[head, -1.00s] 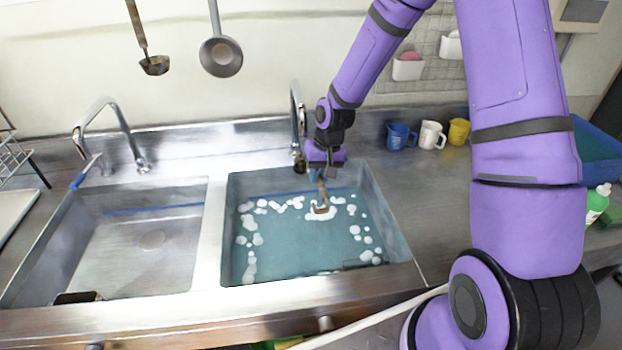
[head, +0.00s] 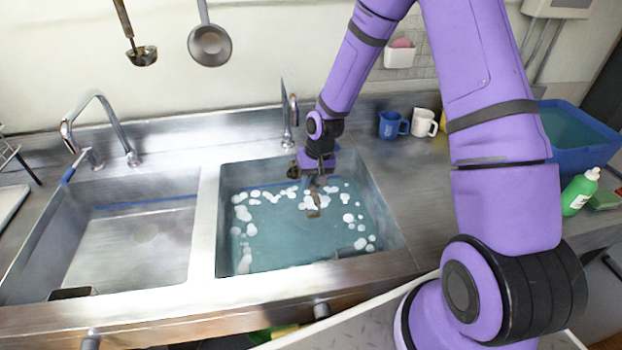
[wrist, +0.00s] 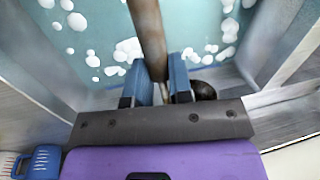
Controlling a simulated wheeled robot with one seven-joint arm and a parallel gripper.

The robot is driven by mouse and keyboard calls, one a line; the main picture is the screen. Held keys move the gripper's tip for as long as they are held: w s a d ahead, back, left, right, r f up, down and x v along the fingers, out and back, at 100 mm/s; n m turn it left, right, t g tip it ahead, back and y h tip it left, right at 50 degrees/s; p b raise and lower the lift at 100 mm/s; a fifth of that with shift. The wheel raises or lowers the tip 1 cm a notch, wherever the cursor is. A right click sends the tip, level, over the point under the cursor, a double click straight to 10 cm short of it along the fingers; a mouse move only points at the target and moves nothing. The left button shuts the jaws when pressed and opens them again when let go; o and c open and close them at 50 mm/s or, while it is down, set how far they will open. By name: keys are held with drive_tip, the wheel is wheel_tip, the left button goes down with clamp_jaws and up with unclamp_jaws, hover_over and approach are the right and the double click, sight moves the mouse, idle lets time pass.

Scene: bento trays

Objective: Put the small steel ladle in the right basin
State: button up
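My gripper (head: 312,182) is over the back part of the right basin (head: 208,235), which holds blue-green water with white foam. It is shut on a brown-handled utensil, which looks like the small steel ladle. Its handle (wrist: 148,30) passes between the blue fingers (wrist: 158,88) in the wrist view. In the head view the handle end (head: 314,205) points down toward the water. A dark rounded part, likely the ladle's cup (head: 293,170), shows at the gripper's left; it also shows beside the fingers in the wrist view (wrist: 204,90). I cannot tell whether the handle touches the water.
The left basin (head: 140,255) looks empty of water. A tap (head: 286,120) stands behind the right basin. Two ladles hang on the wall (head: 210,45), (head: 141,56). Blue (head: 391,125) and white (head: 424,122) mugs, a blue tub (head: 570,155) and a green bottle (head: 580,192) stand right.

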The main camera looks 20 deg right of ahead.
drive_tip(key=o, duration=0.5)
drive_tip(key=shift+s+d+r, duration=0.1)
drive_tip(key=shift+d+r, duration=0.25)
drive_tip(key=shift+r, duration=1.4)
drive_tip(key=shift+w+d+r, duration=0.1)
drive_tip(key=shift+d+r, duration=0.25)
drive_tip(key=shift+r, duration=1.45)
drive_tip(key=shift+s+d+r, duration=0.1)
drive_tip(key=shift+d+r, duration=0.25)
drive_tip(key=shift+r, duration=1.4)
drive_tip(key=s+d+r+t+h, duration=0.1)
drive_tip(key=s+r, duration=0.4)
drive_tip(key=r, duration=0.5)
drive_tip(key=s+d+r+t+h, duration=0.1)
drive_tip(key=s+r+h, duration=0.1)
drive_tip(key=s+r, duration=0.6)
drive_tip(key=s+r+t, duration=0.1)
drive_tip(key=s+r, duration=0.2)
drive_tip(key=s, duration=0.2)
drive_tip(key=s+r+t, duration=0.1)
drive_tip(key=s+r, duration=0.3)
drive_tip(key=s, duration=0.1)
drive_tip(key=s+d+r+n+t, duration=0.1)
drive_tip(key=s+r, duration=0.3)
drive_tip(key=s, duration=0.1)
drive_tip(key=shift+s+d+y, duration=0.1)
drive_tip(key=shift+y, duration=0.3)
